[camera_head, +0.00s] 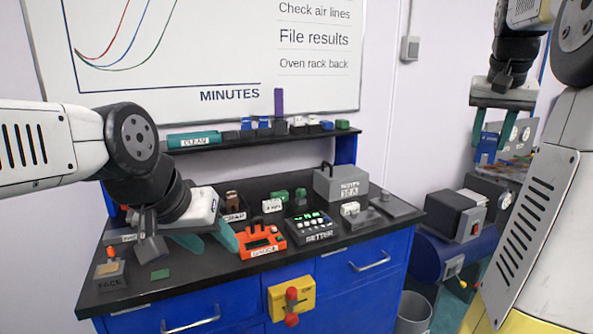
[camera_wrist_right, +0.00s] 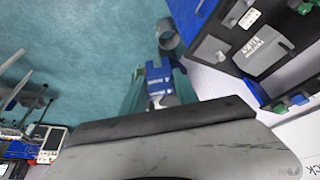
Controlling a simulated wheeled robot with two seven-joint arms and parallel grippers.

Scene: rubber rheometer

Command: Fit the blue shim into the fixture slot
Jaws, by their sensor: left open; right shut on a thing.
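My right gripper (camera_head: 492,135) hangs at the right, with its teal fingers pointing down, shut on the blue shim (camera_head: 487,148). The blue shim also shows between the teal fingers in the right wrist view (camera_wrist_right: 157,78). It is held in the air, apart from the bench. My left gripper (camera_head: 208,240) is open and empty, low over the left part of the bench, beside the orange gauge (camera_head: 262,241). I cannot tell which thing is the fixture, and no slot can be made out.
The dark bench top (camera_head: 210,272) carries a black setter box (camera_head: 312,228), a grey weights box (camera_head: 340,185) and a FACE block (camera_head: 110,272). A shelf (camera_head: 265,139) with small blocks stands behind. A blue machine (camera_head: 455,250) and a grey bin (camera_head: 413,312) stand right of the bench.

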